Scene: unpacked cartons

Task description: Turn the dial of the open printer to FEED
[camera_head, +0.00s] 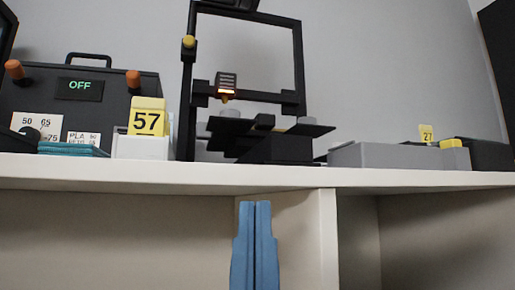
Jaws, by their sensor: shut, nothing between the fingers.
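The open-frame printer (297,55) stands on the shelf top, with a black upright frame, a tilted dark bed (268,132) and a print head (226,86) with an orange glow. A small yellow part (189,41) sits on its left post; I cannot tell whether it is a knob. No dial or FEED marking can be made out on the printer. My gripper (255,204) has two blue fingers pointing up, shut together and empty. It appears in front of the shelf, below the printer in the picture and apart from it.
The white shelf edge (140,172) runs across between gripper and printer. A black case (115,100) reading OFF, with orange knobs and a dark dial, stands left beside a yellow "57" tag (147,117). Grey bins (375,155) with a "27" tag stand right.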

